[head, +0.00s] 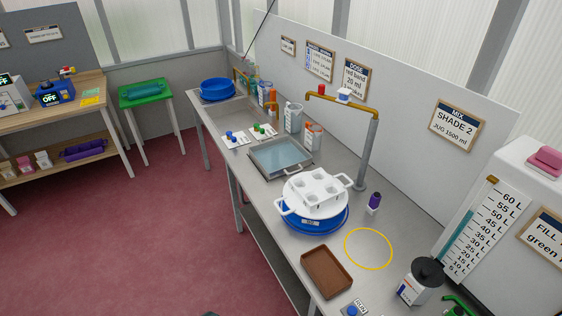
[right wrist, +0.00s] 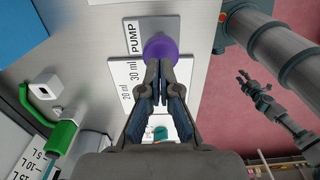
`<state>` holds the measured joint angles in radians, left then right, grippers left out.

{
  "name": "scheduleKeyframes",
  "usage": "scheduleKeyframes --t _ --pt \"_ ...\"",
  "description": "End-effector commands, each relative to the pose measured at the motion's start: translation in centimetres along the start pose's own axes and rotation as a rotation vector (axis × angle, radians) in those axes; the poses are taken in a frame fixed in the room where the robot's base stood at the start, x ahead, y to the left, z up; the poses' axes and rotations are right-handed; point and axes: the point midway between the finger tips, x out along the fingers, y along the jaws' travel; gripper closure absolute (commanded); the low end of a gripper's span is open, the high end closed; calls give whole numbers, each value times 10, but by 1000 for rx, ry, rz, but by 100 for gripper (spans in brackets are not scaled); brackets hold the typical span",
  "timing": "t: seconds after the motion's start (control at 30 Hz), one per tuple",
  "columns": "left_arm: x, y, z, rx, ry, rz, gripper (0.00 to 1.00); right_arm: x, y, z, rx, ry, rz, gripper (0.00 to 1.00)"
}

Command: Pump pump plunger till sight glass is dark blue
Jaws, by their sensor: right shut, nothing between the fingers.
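A round purple knob (right wrist: 160,50) stands on a plate marked PUMP (right wrist: 133,38) in the right wrist view. My right gripper (right wrist: 160,95) is shut and empty, its fingertips overlapping the knob's lower edge; I cannot tell whether they touch. A dark gripper (right wrist: 256,85), seemingly my left, hangs over the floor at the right; its jaws are too small to judge. In the head view a small purple-topped item (head: 374,200) stands near the back panel; I cannot tell whether it is a pump part. No sight glass is clearly identifiable. Neither gripper shows in the head view.
A card marked 20 ml and 30 ml (right wrist: 126,85) lies beside the knob. A green tap (right wrist: 62,136) stands at the left. In the head view, a white tank with a litre scale (head: 490,235) stands right, near a brown tray (head: 326,272) and yellow ring (head: 368,249).

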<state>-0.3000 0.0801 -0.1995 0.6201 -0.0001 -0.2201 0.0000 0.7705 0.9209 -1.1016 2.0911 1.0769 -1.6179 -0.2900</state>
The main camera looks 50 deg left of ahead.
Motion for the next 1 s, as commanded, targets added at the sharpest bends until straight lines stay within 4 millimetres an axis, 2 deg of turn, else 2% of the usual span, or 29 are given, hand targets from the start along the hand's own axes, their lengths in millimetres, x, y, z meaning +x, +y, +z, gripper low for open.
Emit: scheduleKeyframes --t 0.17,0.53,1.0 --pt "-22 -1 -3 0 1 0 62 -22 0 0 0 0 1 100" --pt "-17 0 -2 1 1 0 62 -55 0 0 0 0 1 100" --pt "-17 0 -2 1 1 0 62 -57 0 0 0 0 0 100"
